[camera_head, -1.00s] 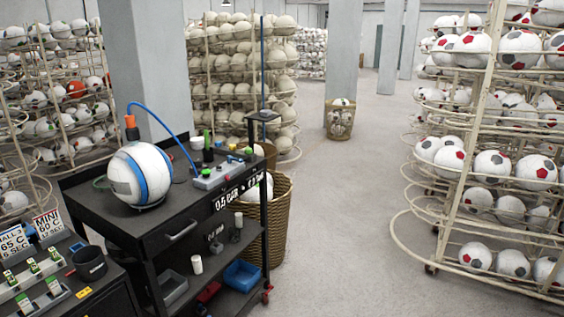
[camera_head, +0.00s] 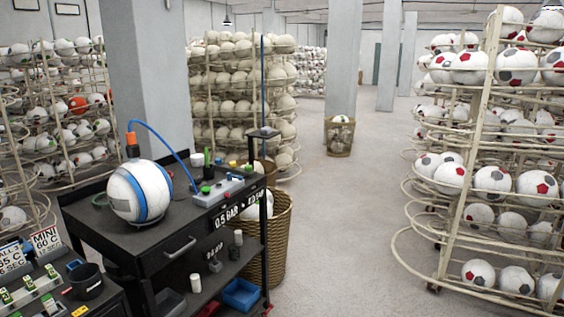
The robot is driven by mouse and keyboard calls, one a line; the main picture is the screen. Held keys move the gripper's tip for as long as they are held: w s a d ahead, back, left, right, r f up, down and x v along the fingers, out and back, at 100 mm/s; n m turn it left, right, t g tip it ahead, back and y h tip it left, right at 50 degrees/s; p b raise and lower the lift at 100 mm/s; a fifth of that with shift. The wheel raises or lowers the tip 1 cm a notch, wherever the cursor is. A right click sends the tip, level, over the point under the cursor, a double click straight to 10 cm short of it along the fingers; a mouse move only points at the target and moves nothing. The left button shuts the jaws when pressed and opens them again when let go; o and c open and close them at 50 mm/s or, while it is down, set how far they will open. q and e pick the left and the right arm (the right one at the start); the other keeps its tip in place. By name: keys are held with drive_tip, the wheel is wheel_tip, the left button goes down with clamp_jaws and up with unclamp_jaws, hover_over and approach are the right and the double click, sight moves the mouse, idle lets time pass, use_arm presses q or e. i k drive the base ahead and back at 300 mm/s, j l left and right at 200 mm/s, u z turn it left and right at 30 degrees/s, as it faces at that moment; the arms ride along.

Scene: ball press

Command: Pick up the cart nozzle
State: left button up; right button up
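A black cart (camera_head: 190,240) stands at the left. On its top rests a white ball with blue bands (camera_head: 139,191). An orange-topped nozzle (camera_head: 131,142) stands upright at the top of the ball, with a dark lower end. A blue hose (camera_head: 165,142) arches from it to a grey control box (camera_head: 219,190) with coloured buttons on the cart top. Whether the nozzle's tip is inside the ball I cannot tell. Neither of my grippers is in view.
A black cup (camera_head: 86,281) and small labelled trays sit on a dark table at lower left. A wicker basket (camera_head: 270,240) stands right of the cart. Ball racks (camera_head: 490,160) line the right. The floor (camera_head: 350,240) between is clear.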

sight(132, 149)
drive_tip(key=u, duration=0.85)
